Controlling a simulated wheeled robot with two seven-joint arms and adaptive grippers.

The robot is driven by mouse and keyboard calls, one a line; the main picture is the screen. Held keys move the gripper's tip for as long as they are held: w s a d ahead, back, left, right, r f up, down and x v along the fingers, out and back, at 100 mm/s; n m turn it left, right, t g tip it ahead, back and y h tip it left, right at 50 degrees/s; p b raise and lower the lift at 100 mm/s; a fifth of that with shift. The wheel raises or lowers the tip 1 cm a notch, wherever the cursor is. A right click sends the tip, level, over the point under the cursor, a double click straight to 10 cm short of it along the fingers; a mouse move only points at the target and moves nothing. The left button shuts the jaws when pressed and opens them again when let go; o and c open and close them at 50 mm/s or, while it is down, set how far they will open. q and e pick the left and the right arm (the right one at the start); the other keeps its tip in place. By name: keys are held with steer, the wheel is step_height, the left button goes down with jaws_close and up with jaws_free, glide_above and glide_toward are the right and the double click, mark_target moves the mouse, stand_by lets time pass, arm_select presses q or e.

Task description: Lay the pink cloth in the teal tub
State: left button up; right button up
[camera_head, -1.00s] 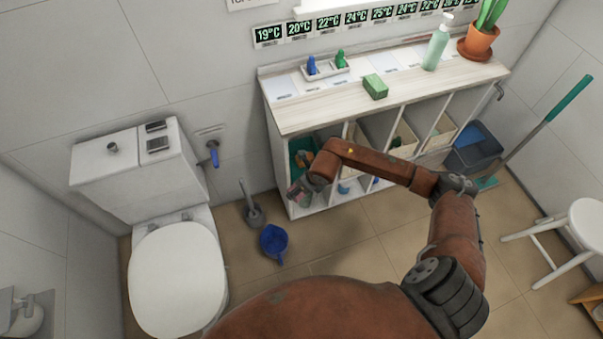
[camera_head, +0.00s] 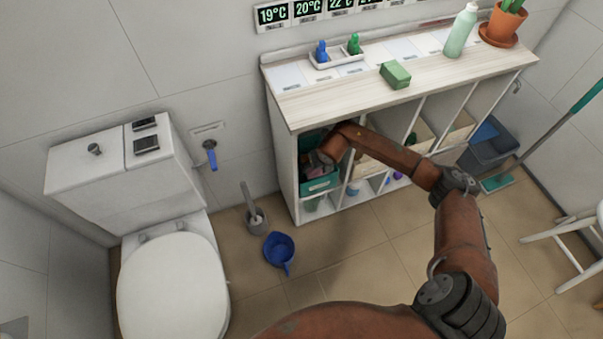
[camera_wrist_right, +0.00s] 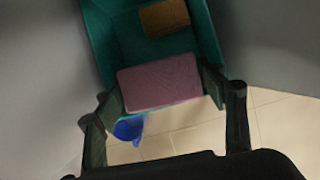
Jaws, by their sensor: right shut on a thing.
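My right gripper (camera_wrist_right: 163,84) is shut on the pink cloth (camera_wrist_right: 160,80), a flat folded rectangle, with one finger at each side. The cloth is over the near end of the tub; I cannot tell whether it touches the bottom. In the head view the wrist reaches into the compartment and mostly hides the gripper. My left gripper is not in view.
The shelf top (camera_head: 300,105) and compartment dividers (camera_head: 412,115) closely surround my right arm. A blue dipper (camera_head: 278,248) lies on the floor beside the toilet brush (camera_head: 254,212). A toilet (camera_head: 172,285) stands left.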

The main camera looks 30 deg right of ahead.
steer(key=shift+w+d+f+b, duration=0.15)
steer(key=shift+w+f+b, duration=0.2)
steer(key=shift+w+f, duration=0.25)
steer(key=shift+w+d+f+b, duration=0.15)
steer(key=shift+w+f+b, duration=0.15)
steer(key=shift+w+f, duration=0.2)
steer(key=shift+w+f+n, duration=0.1)
steer(key=shift+f+n, duration=0.1)
steer(key=shift+n, duration=0.1)
steer(key=shift+f+b, duration=0.25)
steer(key=shift+b, duration=0.05)
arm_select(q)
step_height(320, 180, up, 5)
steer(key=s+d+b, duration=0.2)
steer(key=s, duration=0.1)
arm_select(e)
step_height(320, 180, down, 5)
steer(key=shift+r, duration=0.1)
step_height(320, 180, down, 4)
steer(key=shift+f+b, duration=0.2)
steer(key=shift+b, duration=0.85)
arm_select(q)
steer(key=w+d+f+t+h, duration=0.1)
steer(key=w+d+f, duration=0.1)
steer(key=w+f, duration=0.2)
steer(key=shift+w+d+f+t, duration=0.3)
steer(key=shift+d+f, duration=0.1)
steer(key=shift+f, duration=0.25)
arm_select(e)
steer(key=shift+w, duration=0.1)
